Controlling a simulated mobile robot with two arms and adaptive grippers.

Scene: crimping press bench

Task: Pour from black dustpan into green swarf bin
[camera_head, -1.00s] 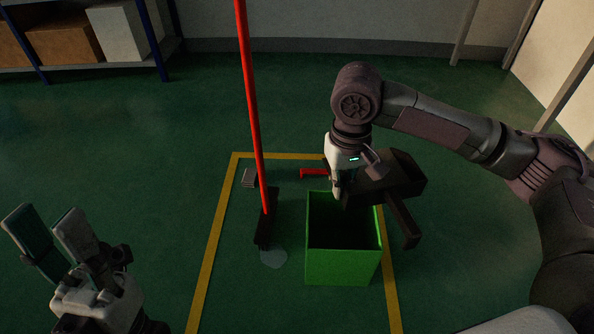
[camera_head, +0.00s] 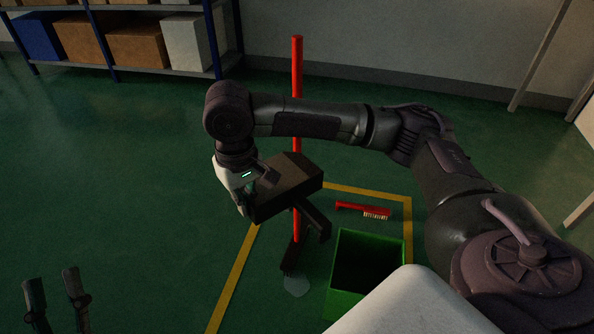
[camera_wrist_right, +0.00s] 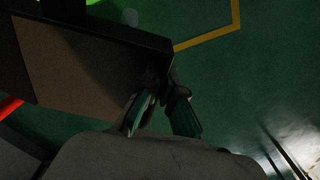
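The black dustpan (camera_head: 290,184) is held in the air by my right gripper (camera_head: 243,205), left of the green swarf bin and in front of a red pole. Its handle (camera_head: 314,218) points down to the right. In the right wrist view my right gripper (camera_wrist_right: 165,105) has its fingers at a corner of the dustpan (camera_wrist_right: 80,70). I cannot make out any contents in it. The green swarf bin (camera_head: 345,304) stands upright on the floor, its dark inside showing; my right arm hides its front right part. My left gripper (camera_head: 56,298) is open and empty at the lower left.
The red pole (camera_head: 297,75) runs down to a dark broom head (camera_head: 290,255) beside a pale puddle (camera_head: 297,286). A red brush (camera_head: 362,210) lies behind the bin. Yellow floor tape (camera_head: 235,275) frames this area. A shelf with boxes (camera_head: 137,42) stands at the back left.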

